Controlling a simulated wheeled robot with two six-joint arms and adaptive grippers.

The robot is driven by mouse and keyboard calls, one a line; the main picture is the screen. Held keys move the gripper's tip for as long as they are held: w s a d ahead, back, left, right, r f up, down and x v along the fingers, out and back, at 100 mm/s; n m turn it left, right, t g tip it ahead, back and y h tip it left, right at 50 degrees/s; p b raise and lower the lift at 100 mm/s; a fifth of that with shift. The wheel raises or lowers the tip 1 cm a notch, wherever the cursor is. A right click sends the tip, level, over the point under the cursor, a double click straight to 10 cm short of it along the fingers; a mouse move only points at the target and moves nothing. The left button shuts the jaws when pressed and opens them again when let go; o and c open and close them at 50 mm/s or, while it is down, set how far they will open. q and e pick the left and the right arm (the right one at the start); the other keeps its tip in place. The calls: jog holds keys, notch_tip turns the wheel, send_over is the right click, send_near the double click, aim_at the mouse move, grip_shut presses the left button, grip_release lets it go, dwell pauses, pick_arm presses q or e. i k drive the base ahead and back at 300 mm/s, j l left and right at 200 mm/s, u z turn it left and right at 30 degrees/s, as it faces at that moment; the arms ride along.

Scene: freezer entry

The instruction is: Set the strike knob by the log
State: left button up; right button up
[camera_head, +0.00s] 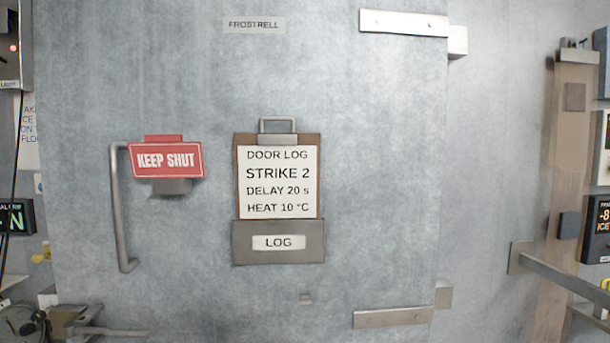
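The door log (278,182) is a white sheet on a brown clipboard, hung on the grey door in the head view. It reads DOOR LOG, STRIKE 2, DELAY 20 s, HEAT 10 °C. The clipboard stands in a grey holder labelled LOG (279,243). No knob labelled strike can be made out. A round dial (17,322) with dark parts beside it is cut off at the bottom left corner; I cannot tell what it is. Neither of my grippers is in view.
The door (400,200) has a vertical handle (119,215) at left and a red KEEP SHUT sign (166,160) beside it. A metal latch part (72,318) sits low left. At right, a wooden plank (567,180) and a metal bar (560,270) stand by displays.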

aim_at(39, 315)
jog(key=j+u, duration=0.1)
jog(key=u, duration=0.55)
jog(key=i+j+u, duration=0.3)
jog(key=j, duration=0.25)
jog(key=i+j+u, duration=0.3)
jog(key=j, duration=0.2)
jog(key=i+j+u, duration=0.35)
jog(key=i+j, duration=0.1)
jog(key=j, duration=0.35)
jog(key=i, duration=0.05)
